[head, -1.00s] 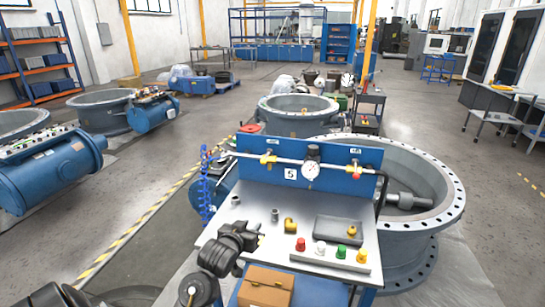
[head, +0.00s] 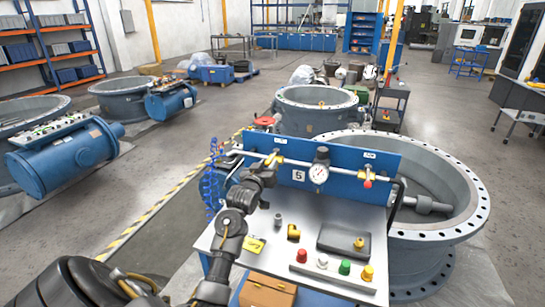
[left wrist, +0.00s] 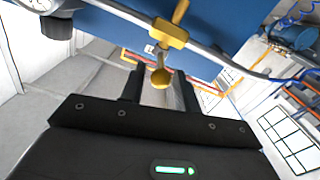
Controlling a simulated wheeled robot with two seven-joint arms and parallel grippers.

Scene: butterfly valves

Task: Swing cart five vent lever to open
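The cart marked 5 has a blue panel (head: 340,170) with a pipe, a round gauge (head: 319,174) and two small valves. The left valve is yellow brass (left wrist: 171,33), with a yellow lever (left wrist: 160,76) ending in a round knob. The right valve has a red lever (head: 367,182). The panel labels are too small to read. My left gripper (head: 268,166) is at the yellow valve and largely covers it in the head view. In the left wrist view its fingers (left wrist: 161,88) are apart, with the yellow lever's knob between them; contact cannot be told. My right gripper is out of view.
The cart's steel top (head: 225,240) holds fittings, a dark tray (head: 343,239) and a strip of coloured buttons (head: 333,271). Blue coiled hose (head: 213,180) hangs left of the panel. A big flanged ring (head: 465,215) stands behind right.

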